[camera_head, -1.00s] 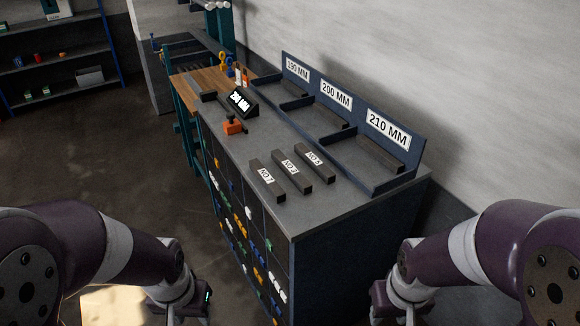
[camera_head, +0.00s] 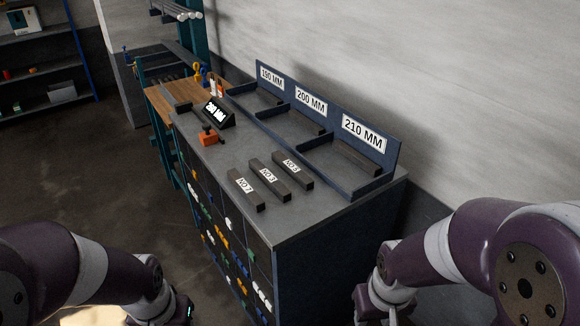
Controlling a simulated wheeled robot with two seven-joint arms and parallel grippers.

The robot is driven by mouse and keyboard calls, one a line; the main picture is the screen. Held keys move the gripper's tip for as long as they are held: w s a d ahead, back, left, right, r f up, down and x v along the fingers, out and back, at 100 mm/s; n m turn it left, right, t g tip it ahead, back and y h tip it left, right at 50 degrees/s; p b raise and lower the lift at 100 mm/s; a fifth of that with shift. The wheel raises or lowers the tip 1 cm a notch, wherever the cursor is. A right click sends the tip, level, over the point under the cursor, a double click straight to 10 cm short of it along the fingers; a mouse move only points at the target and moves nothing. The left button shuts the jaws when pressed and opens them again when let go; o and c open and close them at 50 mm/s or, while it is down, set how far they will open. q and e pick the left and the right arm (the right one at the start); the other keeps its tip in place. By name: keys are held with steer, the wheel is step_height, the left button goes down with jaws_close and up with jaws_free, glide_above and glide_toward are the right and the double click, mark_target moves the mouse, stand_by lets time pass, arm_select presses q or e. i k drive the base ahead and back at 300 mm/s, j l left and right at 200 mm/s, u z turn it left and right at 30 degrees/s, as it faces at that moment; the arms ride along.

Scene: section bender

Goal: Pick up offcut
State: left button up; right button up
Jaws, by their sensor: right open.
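Three short dark square bars with white labels lie side by side on the grey bench top (camera_head: 283,226): a left bar (camera_head: 240,181), a middle bar (camera_head: 265,176) and a right bar (camera_head: 297,172). The label numbers are too small to read surely. No bar is marked as the offcut, so I cannot tell which it is. My right gripper (camera_head: 364,308) is only partly in view at the bottom edge, apart from the bars and nearer to me; its fingertips are hardly visible. My left arm ends at the lower left, with its gripper out of the picture.
A blue rack (camera_head: 396,165) along the bench's wall side has bays labelled 190, 200 and 210 MM, with dark bars in them. A tilted black display (camera_head: 218,112) and an orange-based device (camera_head: 209,138) stand left of the bars. The bench front corner is clear.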

mark_target(273, 183)
steer(key=z, duration=0.95)
steer(key=i+j+z, duration=0.2)
steer(key=j, duration=0.15)
steer(key=i+j+z, duration=0.1)
steer(key=j+z, duration=0.15)
steer(key=i+j+z, duration=0.2)
steer(key=j, duration=0.3)
steer(key=j+z, duration=0.25)
steer(key=j, duration=0.15)
